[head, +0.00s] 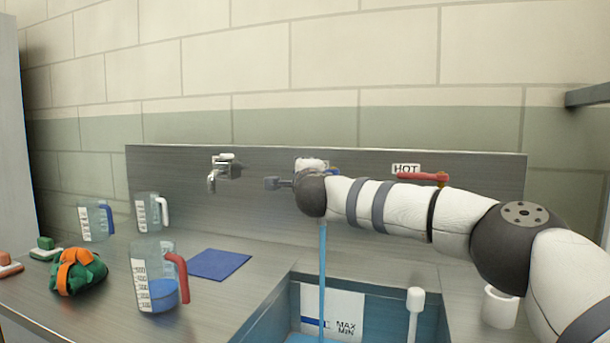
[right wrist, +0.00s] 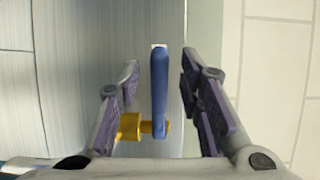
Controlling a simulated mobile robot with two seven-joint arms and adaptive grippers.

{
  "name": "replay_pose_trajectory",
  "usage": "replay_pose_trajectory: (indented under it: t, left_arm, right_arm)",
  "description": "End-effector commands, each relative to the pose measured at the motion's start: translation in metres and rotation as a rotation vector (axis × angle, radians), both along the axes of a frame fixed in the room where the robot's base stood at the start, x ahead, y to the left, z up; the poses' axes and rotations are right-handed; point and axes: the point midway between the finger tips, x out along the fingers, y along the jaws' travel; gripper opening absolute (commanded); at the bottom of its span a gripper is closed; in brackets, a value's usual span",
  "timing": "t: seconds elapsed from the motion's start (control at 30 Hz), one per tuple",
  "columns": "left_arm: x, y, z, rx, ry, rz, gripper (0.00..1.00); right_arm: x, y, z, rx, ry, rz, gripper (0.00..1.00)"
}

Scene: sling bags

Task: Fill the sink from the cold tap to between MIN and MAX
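My right arm comes in from the right in the head view, and its gripper (head: 279,183) is at the wall above the sink (head: 268,318). In the right wrist view the blue tap handle (right wrist: 159,85) on its brass stem (right wrist: 130,125) stands between the fingers of the right gripper (right wrist: 160,72). The fingers are open, with a gap on each side of the handle. A blue water stream (head: 322,262) falls into the sink. A white plate (head: 345,302) marked MAX and MIN is on the sink's inner wall. My left gripper is not in view.
A red tap handle (head: 423,178) sits by the HOT label (head: 405,169). Another tap (head: 222,173) is on the left. Jugs, including a red-handled one (head: 155,272), a blue mat (head: 218,264) and a green-orange bundle (head: 77,272) occupy the left counter. A white cup (head: 500,308) stands right.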

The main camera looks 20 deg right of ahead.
Motion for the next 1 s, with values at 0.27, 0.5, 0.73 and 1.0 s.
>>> replay_pose_trajectory:
  t: [0.27,0.5,0.73,1.0]
  left_arm:
    - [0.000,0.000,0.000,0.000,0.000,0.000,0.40]
    - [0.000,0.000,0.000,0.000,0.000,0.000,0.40]
    - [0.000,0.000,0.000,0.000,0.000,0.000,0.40]
    - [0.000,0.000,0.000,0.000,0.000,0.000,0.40]
  right_arm:
    - [-0.039,0.009,0.001,-0.001,-0.001,0.004,0.33]
    - [-0.093,0.021,0.001,-0.001,-0.001,0.002,0.33]
    - [-0.116,0.025,0.000,0.000,0.000,-0.001,0.33]
    - [-0.116,0.026,0.000,0.000,0.000,-0.001,0.33]
